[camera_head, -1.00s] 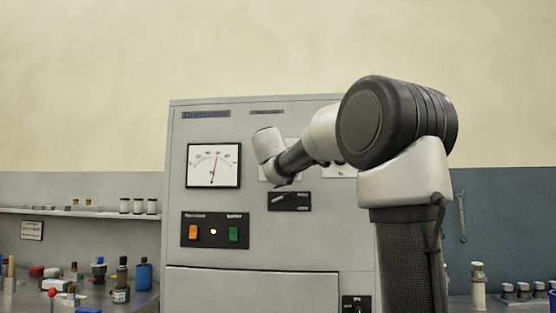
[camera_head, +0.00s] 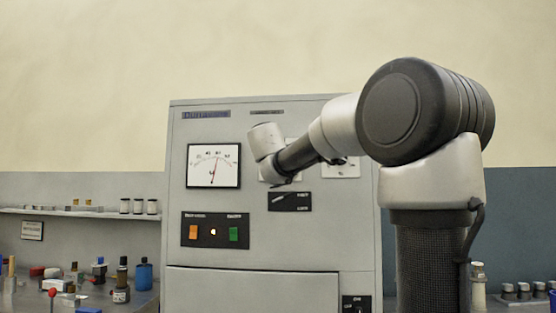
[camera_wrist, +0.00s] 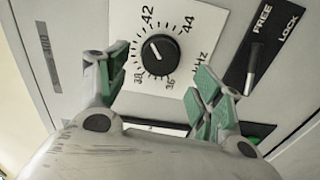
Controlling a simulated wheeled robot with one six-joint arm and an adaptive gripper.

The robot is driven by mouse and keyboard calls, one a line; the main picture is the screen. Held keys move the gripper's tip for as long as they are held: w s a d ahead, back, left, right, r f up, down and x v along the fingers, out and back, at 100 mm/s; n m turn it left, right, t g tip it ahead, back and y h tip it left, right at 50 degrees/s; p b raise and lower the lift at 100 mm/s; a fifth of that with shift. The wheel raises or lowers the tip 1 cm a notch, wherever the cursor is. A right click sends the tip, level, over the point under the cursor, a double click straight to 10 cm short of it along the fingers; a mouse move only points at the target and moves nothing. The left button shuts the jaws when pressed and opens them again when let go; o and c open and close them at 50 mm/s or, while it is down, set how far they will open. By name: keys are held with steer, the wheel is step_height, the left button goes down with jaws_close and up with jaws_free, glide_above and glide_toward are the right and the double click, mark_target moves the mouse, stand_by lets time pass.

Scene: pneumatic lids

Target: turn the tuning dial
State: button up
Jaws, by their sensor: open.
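The tuning dial (camera_wrist: 161,55) is a round black knob with a white pointer line, on a white kHz scale plate (camera_wrist: 200,20) in the wrist view. The pointer lies towards the upper left of the knob, between the 38 and 42 marks. My gripper (camera_wrist: 162,82) is open and empty. Its green-padded fingers stand apart, one to the left of the knob and one to its lower right in the picture. I see no contact with the knob. In the head view my arm covers most of the dial's plate, and the fingers cannot be made out.
A FREE/LOCK lever (camera_wrist: 254,68) on a black plate sits right of the dial in the wrist view. The grey cabinet (camera_head: 260,255) also bears a needle meter (camera_head: 213,166), an orange switch (camera_head: 193,232) and a green switch (camera_head: 234,234). Bottles stand on the left bench.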

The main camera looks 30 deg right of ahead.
steer(key=v, duration=0.7)
steer(key=shift+s, duration=0.2)
steer(key=shift+a, duration=0.1)
steer(key=s+d+f+m+g+y, duration=0.1)
steer(key=s+d+f+m+g, duration=0.15)
steer(key=f, duration=0.45)
steer(key=s+d+f+m+g+y, duration=0.1)
steer(key=s+d+f+g, duration=0.2)
steer(key=f, duration=0.4)
steer(key=s+d+f+m+g+y, duration=0.1)
steer(key=s+f+m+g, duration=0.1)
steer(key=s+f, duration=0.4)
steer(key=s+a+f+m+g+y, duration=0.1)
steer(key=s+a+f+m+y, duration=0.1)
steer(key=s+f, duration=0.7)
steer(key=s+a+f+m+g+y, duration=0.2)
steer(key=s+a+f+y, duration=0.3)
steer(key=s+f, duration=0.5)
steer(key=shift+a+f+m, duration=0.35)
steer(key=shift+a+f, duration=0.15)
steer(key=shift+a, duration=0.7)
steer(key=shift+s, duration=0.1)
